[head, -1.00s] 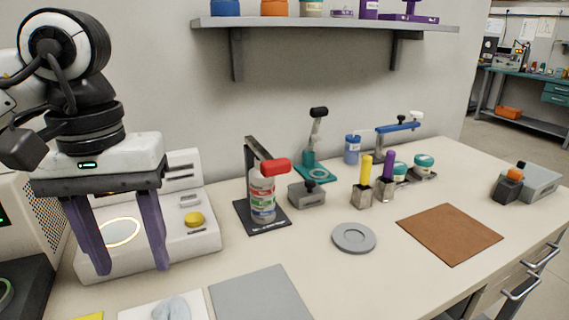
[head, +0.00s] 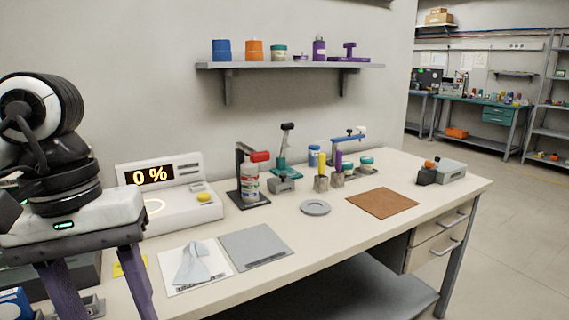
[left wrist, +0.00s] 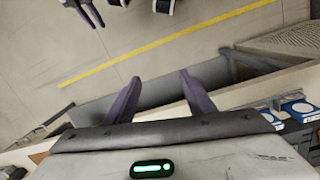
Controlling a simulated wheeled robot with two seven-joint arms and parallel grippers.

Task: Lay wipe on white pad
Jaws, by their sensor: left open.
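The wipe (head: 191,268) is a crumpled pale blue cloth. It lies on the white pad (head: 218,264) near the front edge of the bench, with part of the pad bare around it. My left gripper (head: 98,300) is at the lower left of the head view, left of the pad and apart from the wipe. Its purple fingers are spread and hold nothing, as the left wrist view (left wrist: 160,78) also shows. My right gripper (left wrist: 88,14) shows small at the top left of the left wrist view, its two fingers apart with nothing seen between them.
A grey pad (head: 256,247) lies right of the white pad. A grey disc (head: 315,207) and a brown mat (head: 382,203) lie farther right. A yellow note (head: 130,266) is near my left gripper.

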